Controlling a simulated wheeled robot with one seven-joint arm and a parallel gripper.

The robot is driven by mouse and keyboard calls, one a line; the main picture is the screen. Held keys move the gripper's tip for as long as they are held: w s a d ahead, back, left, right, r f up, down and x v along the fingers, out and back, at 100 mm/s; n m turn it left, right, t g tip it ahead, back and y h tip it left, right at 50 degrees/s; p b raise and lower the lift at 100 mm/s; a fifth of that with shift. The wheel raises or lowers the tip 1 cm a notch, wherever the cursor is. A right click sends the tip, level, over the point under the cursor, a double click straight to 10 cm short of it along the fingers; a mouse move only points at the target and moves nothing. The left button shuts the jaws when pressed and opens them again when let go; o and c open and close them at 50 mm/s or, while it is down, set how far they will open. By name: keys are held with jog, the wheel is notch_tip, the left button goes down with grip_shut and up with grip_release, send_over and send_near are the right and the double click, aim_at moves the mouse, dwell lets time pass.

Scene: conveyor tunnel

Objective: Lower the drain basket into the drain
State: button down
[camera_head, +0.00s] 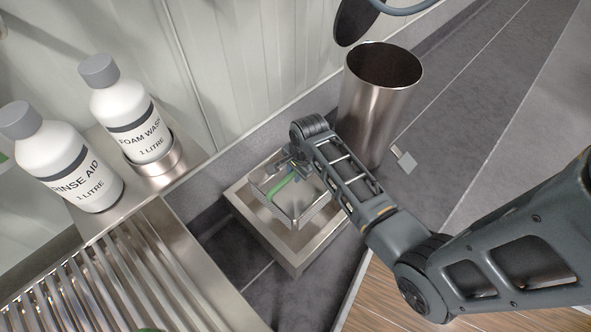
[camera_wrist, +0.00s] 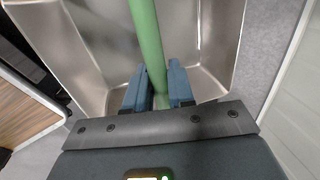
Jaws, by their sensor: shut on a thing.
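The drain basket (camera_head: 313,210) is a square metal box with a green handle (camera_head: 281,186). My gripper (camera_head: 296,169) is shut on this handle, partly hidden by my wrist in the head view. In the wrist view, the green handle (camera_wrist: 146,38) runs between the two blue-grey fingers (camera_wrist: 158,88), with the basket's metal walls (camera_wrist: 90,42) around it. The drain (camera_head: 262,238) is a square metal frame on the dark floor. The basket overlaps its opening in the head view, near its far side; I cannot tell how far its bottom is above the drain.
A tall open steel bin (camera_head: 362,115) stands close behind my wrist, with a small pale piece (camera_head: 404,158) by its foot. A foam wash bottle (camera_head: 127,115) and a rinse aid bottle (camera_head: 62,165) stand at left, beyond the slatted metal conveyor (camera_head: 135,275). A pale panelled wall is behind.

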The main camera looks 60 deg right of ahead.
aim_at(295, 191)
dwell(0.3)
jog(key=shift+f+b, duration=3.4)
jog(key=shift+f, duration=3.9)
jog(key=shift+s+a, duration=0.1)
jog(key=c, duration=0.9)
grip_release()
jog(key=shift+p, duration=0.3)
jog(key=shift+s+a+r+p, duration=0.1)
jog(key=shift+s+r+p, duration=0.15)
jog(key=shift+r+p, duration=0.75)
jog(key=shift+s+r+p, duration=0.2)
jog(key=shift+r+p, duration=0.3)
jog(key=shift+r, duration=1.05)
jog(key=shift+s+a+r+p, duration=0.1)
jog(key=shift+s+r+p, duration=0.15)
jog(key=shift+r+p, duration=0.75)
